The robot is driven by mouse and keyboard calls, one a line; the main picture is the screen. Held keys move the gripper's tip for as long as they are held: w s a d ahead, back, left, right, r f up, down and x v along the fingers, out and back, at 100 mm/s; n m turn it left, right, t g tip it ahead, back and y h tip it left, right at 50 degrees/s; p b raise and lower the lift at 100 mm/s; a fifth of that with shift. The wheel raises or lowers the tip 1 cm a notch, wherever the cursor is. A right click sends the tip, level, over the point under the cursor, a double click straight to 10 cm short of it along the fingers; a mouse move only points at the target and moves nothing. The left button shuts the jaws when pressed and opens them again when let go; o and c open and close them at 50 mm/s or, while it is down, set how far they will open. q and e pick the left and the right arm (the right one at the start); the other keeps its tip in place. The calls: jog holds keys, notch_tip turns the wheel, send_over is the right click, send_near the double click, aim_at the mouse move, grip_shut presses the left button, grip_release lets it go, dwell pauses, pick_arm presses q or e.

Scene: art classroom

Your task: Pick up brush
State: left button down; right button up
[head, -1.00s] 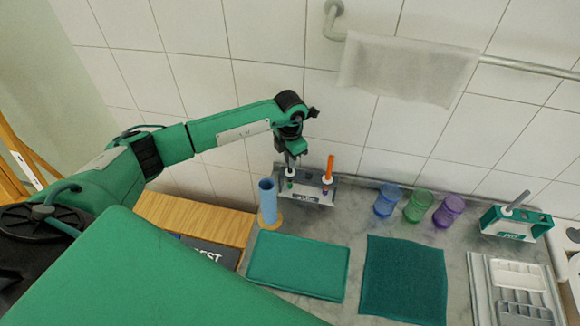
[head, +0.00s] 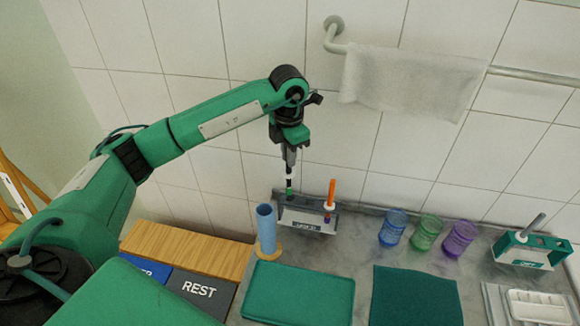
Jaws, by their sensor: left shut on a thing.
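My left gripper (head: 290,163) is shut on a thin brush (head: 290,184) with white, black and green bands, held upright. The brush is over the left end of the grey holder (head: 307,223) by the wall. Its lower end is at the holder's top edge; I cannot tell whether it is fully clear. A second brush with an orange handle (head: 332,190) stands in the right part of the same holder. My right gripper is not in view.
A blue tube (head: 266,225) stands left of the holder. Blue, green and purple cups (head: 460,239) stand to the right, with a green-and-white holder (head: 524,252) beyond. A green tray (head: 300,293) and dark green mat (head: 414,298) lie in front. A towel (head: 412,82) hangs above.

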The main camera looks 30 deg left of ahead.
pick_arm(q)
jog(key=s+d+b, duration=0.4)
jog(key=s+b, duration=0.2)
jog(key=s, duration=1)
jog(key=shift+s, duration=0.15)
